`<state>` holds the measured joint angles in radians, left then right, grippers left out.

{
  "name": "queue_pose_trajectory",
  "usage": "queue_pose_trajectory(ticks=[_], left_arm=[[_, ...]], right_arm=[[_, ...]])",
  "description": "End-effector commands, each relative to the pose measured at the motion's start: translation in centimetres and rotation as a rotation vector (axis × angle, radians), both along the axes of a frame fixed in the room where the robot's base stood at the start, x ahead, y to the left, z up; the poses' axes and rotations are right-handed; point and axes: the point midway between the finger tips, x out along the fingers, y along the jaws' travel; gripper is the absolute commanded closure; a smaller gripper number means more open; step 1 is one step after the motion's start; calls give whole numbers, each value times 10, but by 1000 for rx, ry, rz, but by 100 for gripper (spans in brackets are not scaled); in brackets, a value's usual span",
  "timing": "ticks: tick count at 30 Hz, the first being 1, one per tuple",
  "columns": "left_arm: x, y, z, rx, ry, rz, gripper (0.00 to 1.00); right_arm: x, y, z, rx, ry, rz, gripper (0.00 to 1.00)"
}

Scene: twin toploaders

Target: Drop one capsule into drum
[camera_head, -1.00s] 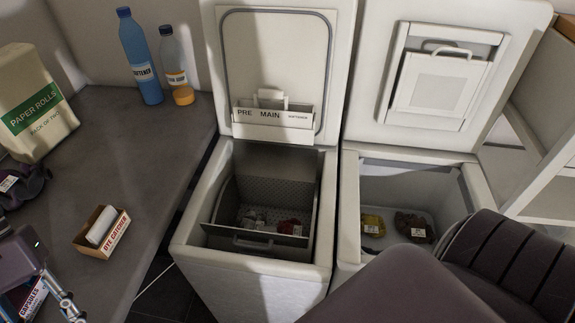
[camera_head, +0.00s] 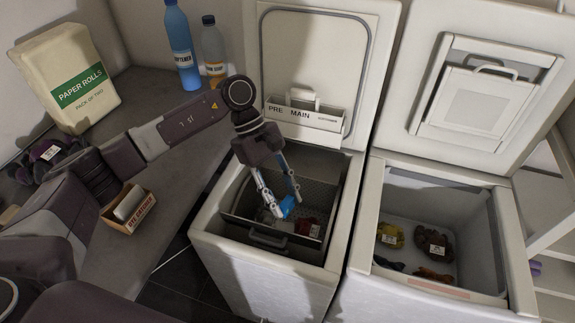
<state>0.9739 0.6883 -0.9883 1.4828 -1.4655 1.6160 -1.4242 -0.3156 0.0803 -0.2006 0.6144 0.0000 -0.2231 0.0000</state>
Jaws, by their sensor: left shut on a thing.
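My left gripper (camera_head: 281,208) reaches down into the opening of the left top-loading washer (camera_head: 215,240). It is shut on a small blue capsule (camera_head: 288,206), held between its fingertips inside the mouth of the open drum (camera_head: 325,187). Pale and red laundry (camera_head: 308,227) lies in the drum below and beside the fingers; the gripper hides part of it. I cannot tell whether the capsule touches the laundry. My right gripper is not in view.
The right washer (camera_head: 508,215) is also open, with several dark and coloured items inside. The dye catcher box (camera_head: 128,223), paper rolls (camera_head: 63,80), a softener bottle (camera_head: 181,45) and a clearer bottle (camera_head: 213,52) stand on the counter. The dispenser drawer (camera_head: 306,115) is on the left lid.

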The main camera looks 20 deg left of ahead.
Motion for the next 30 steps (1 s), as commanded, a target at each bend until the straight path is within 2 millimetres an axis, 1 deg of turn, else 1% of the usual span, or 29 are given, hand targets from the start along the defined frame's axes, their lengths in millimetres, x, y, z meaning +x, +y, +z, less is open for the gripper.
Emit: queue_pose_trajectory(ticks=[1, 3, 6, 9, 12, 16, 22, 26, 30], left_arm=[[14, 1, -4, -2, 6, 154, 81], [36, 3, -11, 1, 4, 364, 81], [63, 12, -20, 1, 3, 624, 81], [82, 24, -27, 2, 1, 826, 81], [96, 35, -31, 2, 0, 967, 81], [104, 43, -35, 3, -1, 1066, 81], [107, 46, -45, 3, 0, 1093, 81], [106, 45, -57, 3, 2, 1091, 81], [107, 45, -74, 4, 1, 1091, 81]], right_arm=[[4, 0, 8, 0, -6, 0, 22], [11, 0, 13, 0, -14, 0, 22], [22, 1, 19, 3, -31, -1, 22], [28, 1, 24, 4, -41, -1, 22], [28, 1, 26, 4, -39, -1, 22], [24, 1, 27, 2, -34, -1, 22], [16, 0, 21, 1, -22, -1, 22], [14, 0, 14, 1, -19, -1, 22], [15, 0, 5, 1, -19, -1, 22]])
